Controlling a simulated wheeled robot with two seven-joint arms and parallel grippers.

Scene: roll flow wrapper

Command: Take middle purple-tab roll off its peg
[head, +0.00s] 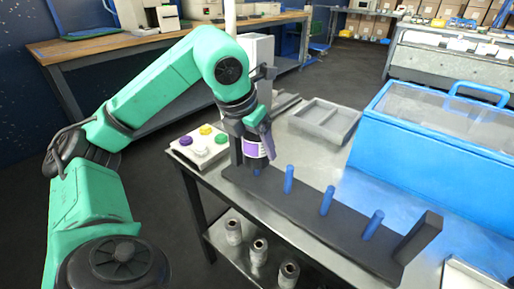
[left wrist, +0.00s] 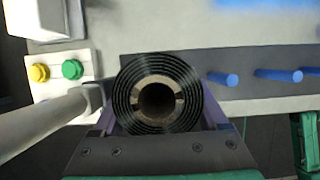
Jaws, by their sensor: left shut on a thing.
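The roll is upright at the far left end of the dark peg rack (head: 305,215). A short piece of a blue peg (head: 257,171) shows just under it; I cannot tell whether the peg's tip is inside the core. In the left wrist view the roll (left wrist: 160,66) shows end-on, with dark windings and a hollow brown core, between the fingers. Three other blue pegs (head: 288,179), (head: 327,200), (head: 372,225) stand bare. My right gripper is not in view.
A button box (head: 199,148) sits left of the rack. Three rolls (head: 259,250) stand on the lower shelf. A grey tray (head: 325,118) lies behind the rack, and a blue clear-lidded machine (head: 440,135) stands at right.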

